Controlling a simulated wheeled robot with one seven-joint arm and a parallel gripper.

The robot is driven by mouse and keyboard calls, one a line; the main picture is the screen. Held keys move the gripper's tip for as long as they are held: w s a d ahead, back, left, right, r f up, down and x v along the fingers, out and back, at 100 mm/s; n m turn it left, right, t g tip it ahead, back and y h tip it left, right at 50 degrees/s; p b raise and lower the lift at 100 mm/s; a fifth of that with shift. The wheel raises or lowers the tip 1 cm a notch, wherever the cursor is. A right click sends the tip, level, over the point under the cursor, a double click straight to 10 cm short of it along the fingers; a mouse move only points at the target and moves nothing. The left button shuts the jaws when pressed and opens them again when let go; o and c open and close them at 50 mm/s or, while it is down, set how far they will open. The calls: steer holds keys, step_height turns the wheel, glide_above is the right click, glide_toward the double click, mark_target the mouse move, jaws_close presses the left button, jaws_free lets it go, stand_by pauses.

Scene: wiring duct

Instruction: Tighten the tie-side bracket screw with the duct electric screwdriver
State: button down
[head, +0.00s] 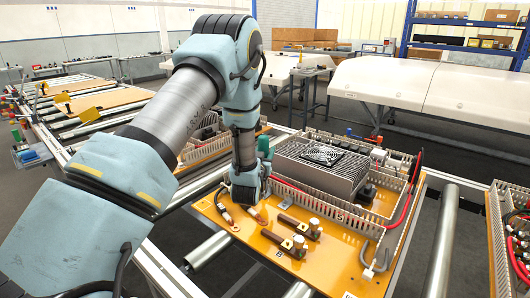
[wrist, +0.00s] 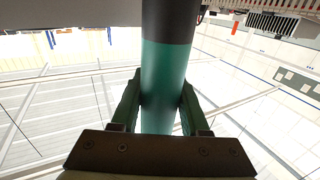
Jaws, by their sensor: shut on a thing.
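My gripper (wrist: 158,108) is shut on a cylindrical tool in the wrist view, the electric screwdriver (wrist: 168,75), green below and dark grey above. Its tip is out of that view. In the head view a green piece, likely part of the screwdriver (head: 264,146), shows just right of my wrist; my fingers are hidden there. My wrist is low over the front left of the orange duct board (head: 335,270). Two dark brackets with bright ends, one bracket (head: 288,243) and another bracket (head: 302,228), lie right of it. I cannot tell which screw is the tie-side one, or whether the tip touches it.
A red cable (head: 412,190) and a grey hook-shaped piece (head: 376,258) are at the right. Metal rollers (head: 440,240) flank the board. Another board (head: 505,240) stands far right.

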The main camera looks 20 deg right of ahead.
steer(key=shift+f+b, duration=0.35)
steer(key=shift+b, duration=0.05)
